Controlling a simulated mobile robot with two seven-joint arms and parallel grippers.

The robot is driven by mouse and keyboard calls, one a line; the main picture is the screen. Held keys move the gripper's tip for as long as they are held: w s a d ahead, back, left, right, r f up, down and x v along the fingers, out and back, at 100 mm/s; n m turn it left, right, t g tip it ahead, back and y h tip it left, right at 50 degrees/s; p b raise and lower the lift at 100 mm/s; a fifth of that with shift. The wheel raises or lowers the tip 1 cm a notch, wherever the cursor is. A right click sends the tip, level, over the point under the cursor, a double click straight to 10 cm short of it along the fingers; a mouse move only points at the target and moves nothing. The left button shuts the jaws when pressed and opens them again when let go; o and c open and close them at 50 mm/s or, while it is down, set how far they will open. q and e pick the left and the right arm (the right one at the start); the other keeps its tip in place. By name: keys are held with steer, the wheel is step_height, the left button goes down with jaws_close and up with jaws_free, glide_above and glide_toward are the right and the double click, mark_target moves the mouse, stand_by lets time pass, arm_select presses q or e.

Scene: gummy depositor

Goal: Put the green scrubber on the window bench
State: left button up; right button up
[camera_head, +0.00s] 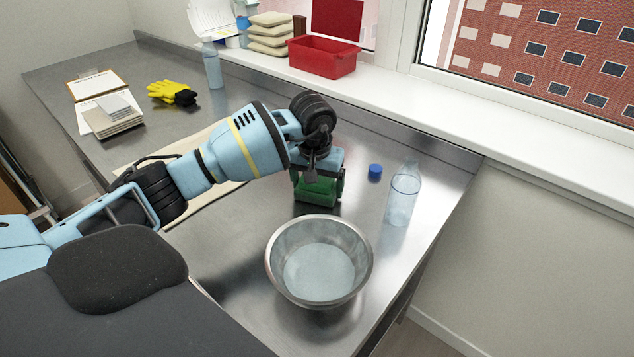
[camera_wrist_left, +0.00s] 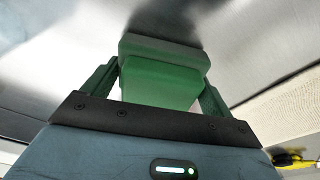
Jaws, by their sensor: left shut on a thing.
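The green scrubber (camera_head: 317,187) is between the fingers of my left gripper (camera_head: 318,182), just behind the metal bowl in the head view. In the left wrist view the scrubber (camera_wrist_left: 163,72) fills the space between both green fingers of the left gripper (camera_wrist_left: 160,85), which is shut on it. I cannot tell whether the scrubber touches the steel bench (camera_head: 225,235). The window bench is the white sill (camera_head: 440,95) along the window, behind the steel bench. My right gripper is not in view.
A metal bowl (camera_head: 320,262) stands in front of the gripper. A clear bottle (camera_head: 403,195) and a blue cap (camera_head: 375,171) are to its right. A red bin (camera_head: 322,58) and stacked tan pads (camera_head: 270,35) occupy the sill's left part; its right part is clear. Yellow gloves (camera_head: 170,91) lie farther left.

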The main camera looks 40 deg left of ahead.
arm_select(q)
steer(key=shift+f, duration=0.15)
steer(key=o, duration=0.7)
steer(key=r, duration=0.4)
steer(key=s+r, duration=0.1)
steer(key=r, duration=0.7)
steer(key=shift+s+d+r, duration=0.15)
steer(key=shift+s+d, duration=0.15)
steer(key=shift+s, duration=0.05)
